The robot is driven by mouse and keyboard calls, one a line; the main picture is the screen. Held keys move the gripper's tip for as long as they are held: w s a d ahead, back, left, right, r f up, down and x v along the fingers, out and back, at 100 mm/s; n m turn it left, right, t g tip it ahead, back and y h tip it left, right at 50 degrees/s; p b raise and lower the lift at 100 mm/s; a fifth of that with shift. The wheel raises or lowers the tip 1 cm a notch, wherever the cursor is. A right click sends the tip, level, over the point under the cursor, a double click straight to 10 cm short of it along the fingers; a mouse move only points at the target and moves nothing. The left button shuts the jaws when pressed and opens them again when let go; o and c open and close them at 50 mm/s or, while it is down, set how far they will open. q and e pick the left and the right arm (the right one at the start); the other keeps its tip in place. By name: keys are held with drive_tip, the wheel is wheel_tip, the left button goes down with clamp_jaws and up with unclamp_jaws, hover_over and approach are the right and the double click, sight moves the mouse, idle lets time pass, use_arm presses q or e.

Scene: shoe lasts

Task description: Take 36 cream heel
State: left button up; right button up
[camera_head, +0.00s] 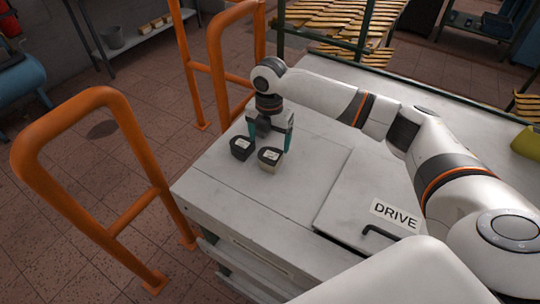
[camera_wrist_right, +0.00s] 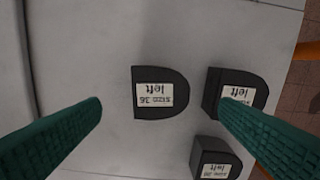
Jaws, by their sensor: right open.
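A heel piece with a dark top and a white label reading "size 36 left" (camera_wrist_right: 148,74) lies in the middle of the right wrist view. A third labelled heel (camera_wrist_right: 215,158) shows only in the wrist view. My left gripper is out of view.
The heels stand on a white cabinet top (camera_head: 215,190) close to its left edge. A hatch marked "DRIVE" with a black handle (camera_head: 380,231) is at the right. Orange rails (camera_head: 125,215) stand beyond the left edge. The top in front of the heels is clear.

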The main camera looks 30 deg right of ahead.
sight(269, 154)
drive_tip(key=shift+w+f, duration=0.1)
drive_tip(key=shift+f, duration=0.35)
drive_tip(key=shift+d+f, duration=0.1)
drive_tip(key=shift+f, duration=0.15)
wheel_tip(269, 154, down, 4)
drive_tip(key=shift+f+p, duration=0.2)
drive_tip(key=shift+p, duration=0.75)
drive_tip(key=shift+f, duration=0.2)
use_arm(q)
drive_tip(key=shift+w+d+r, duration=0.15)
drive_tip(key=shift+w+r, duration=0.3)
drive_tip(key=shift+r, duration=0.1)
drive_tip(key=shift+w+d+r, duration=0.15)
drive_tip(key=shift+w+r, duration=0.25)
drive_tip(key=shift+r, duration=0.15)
use_arm(e)
drive_tip(key=c, duration=1.1)
